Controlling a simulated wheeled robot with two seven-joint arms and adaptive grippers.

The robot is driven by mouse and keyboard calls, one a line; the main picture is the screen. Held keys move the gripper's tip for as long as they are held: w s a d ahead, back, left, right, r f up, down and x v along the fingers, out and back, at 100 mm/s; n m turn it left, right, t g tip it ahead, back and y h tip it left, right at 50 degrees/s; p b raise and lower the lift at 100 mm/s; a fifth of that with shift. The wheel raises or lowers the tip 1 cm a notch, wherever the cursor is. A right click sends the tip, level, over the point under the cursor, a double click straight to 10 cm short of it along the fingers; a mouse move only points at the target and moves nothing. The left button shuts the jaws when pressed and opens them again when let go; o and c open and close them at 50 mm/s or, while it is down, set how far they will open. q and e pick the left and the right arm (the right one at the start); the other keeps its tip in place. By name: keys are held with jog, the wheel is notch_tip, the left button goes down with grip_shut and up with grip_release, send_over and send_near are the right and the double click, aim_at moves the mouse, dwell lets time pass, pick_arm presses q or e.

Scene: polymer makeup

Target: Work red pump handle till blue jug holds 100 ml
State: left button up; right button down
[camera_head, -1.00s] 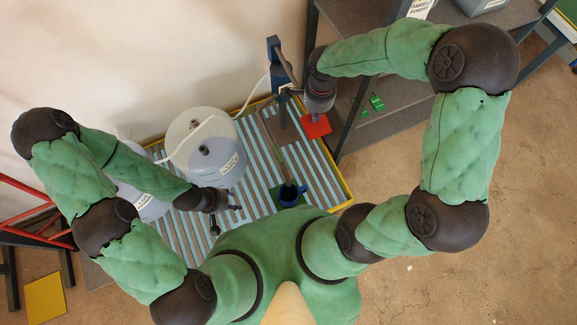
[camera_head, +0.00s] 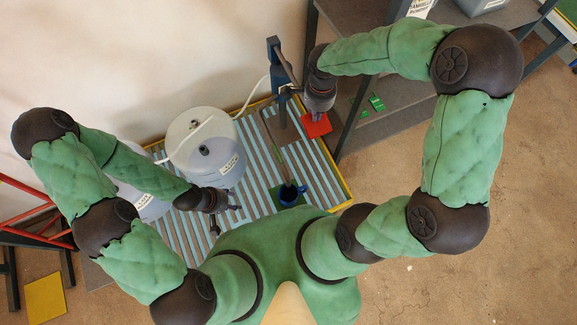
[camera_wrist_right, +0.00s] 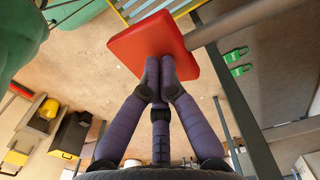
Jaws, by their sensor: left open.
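The red pump handle (camera_head: 316,125) is a flat square plate on a bar from the blue pump post (camera_head: 277,75). My right gripper (camera_head: 318,108) is at this plate. In the right wrist view the red plate (camera_wrist_right: 150,45) lies just beyond the right gripper (camera_wrist_right: 160,78), whose fingers are together with tips against or very near its face. Contact is unclear. The blue jug (camera_head: 286,196) stands upright on a green square below the pump's long spout; its liquid level cannot be read. My left gripper (camera_head: 226,209) is open and empty, left of the jug.
A large translucent tank (camera_head: 203,140) with a white hose stands left of the pump. The striped platform (camera_head: 250,225) has a yellow rim. A dark shelf (camera_head: 395,120) with small green pieces is close to the right of the handle.

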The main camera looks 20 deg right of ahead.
notch_tip(320, 180, up, 12)
jog(key=p, duration=0.8)
jog(key=shift+r, duration=0.2)
jog(key=shift+f, duration=0.1)
dwell(0.5)
